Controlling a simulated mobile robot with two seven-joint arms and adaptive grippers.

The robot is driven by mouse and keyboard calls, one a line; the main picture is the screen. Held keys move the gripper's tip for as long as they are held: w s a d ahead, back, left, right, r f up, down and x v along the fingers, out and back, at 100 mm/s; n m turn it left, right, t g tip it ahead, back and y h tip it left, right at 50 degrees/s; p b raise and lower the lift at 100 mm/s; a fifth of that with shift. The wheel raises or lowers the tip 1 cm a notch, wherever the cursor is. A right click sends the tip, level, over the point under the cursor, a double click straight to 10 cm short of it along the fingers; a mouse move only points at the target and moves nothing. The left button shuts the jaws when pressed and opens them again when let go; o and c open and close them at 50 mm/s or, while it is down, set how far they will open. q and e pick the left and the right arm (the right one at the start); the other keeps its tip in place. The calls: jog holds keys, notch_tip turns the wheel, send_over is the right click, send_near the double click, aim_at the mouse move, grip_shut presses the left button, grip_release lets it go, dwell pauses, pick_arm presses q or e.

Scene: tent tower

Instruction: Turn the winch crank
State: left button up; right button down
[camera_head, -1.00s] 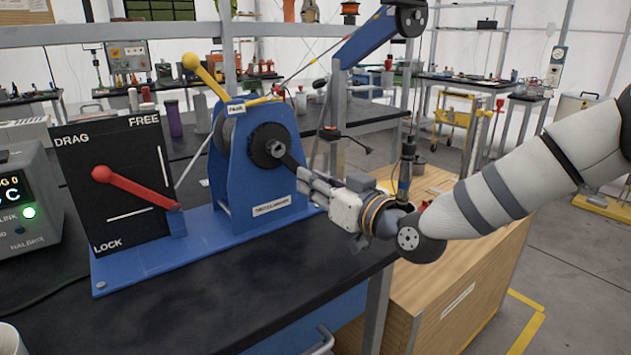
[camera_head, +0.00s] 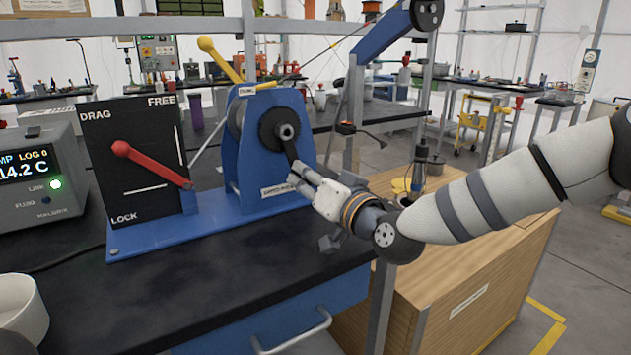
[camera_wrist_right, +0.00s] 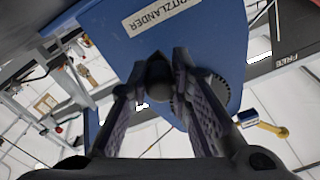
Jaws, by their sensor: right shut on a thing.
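The blue winch (camera_head: 246,165) stands on its blue base on the black bench. Its dark crank (camera_head: 291,151) runs from the round hub down and slightly right. My right gripper (camera_head: 301,174) is at the crank's lower end. In the right wrist view my right gripper (camera_wrist_right: 157,75) has its two fingers closed on the dark crank handle (camera_wrist_right: 158,84), in front of the blue winch side. The fingers hide part of the handle. My left gripper is not in view.
Left of the winch is a black panel (camera_head: 115,185) marked DRAG, FREE and LOCK with a red lever (camera_head: 150,165). A grey meter (camera_head: 38,172) and a white cup (camera_head: 22,308) are further left. A wooden cabinet (camera_head: 455,280) stands below my right arm.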

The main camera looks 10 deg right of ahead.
jog(key=shift+r, duration=0.1)
jog(key=c, duration=1.4)
grip_release()
jog(key=shift+d, duration=0.1)
jog(key=shift+c, duration=0.2)
jog(key=v, duration=1.2)
